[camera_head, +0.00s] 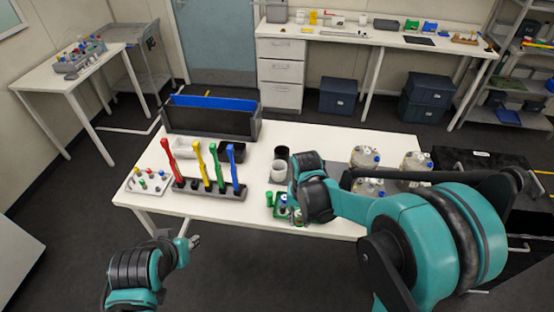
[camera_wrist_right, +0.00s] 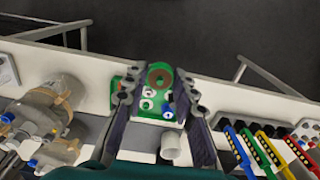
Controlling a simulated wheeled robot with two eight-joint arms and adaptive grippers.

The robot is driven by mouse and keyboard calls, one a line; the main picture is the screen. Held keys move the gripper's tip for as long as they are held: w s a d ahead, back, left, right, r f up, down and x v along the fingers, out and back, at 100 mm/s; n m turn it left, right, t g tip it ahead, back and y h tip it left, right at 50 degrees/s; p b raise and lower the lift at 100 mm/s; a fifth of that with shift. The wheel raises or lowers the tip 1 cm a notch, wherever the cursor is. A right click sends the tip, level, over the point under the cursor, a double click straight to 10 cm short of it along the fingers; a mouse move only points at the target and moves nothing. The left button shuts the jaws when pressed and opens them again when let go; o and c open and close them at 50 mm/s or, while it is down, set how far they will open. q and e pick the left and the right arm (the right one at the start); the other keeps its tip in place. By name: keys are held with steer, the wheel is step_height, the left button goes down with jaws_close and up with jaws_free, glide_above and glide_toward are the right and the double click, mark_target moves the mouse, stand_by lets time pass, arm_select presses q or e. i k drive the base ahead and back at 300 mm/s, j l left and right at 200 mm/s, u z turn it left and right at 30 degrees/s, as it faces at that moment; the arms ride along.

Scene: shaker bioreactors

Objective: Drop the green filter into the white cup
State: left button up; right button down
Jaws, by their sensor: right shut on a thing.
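My right gripper (camera_wrist_right: 162,78) has its fingers closed around a round green filter (camera_wrist_right: 160,66) with a brown centre, seen at the fingertips in the right wrist view. The white cup (camera_wrist_right: 171,146) stands apart from the fingers, nearer the camera; in the head view the cup (camera_head: 278,171) is left of my right wrist. In the head view my right arm hides most of the right gripper. My left gripper (camera_head: 194,241) is low, in front of the table; its jaws are too small to read.
A black cup (camera_head: 281,152) stands behind the white cup. A rack of coloured tools (camera_head: 209,191) is to the left, glass vessels (camera_head: 364,158) to the right. A black and blue bin (camera_head: 212,121) is at the back left. The table front (camera_head: 190,215) has free room.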

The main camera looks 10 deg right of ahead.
mark_target(282, 177)
steer(key=i, duration=1.15)
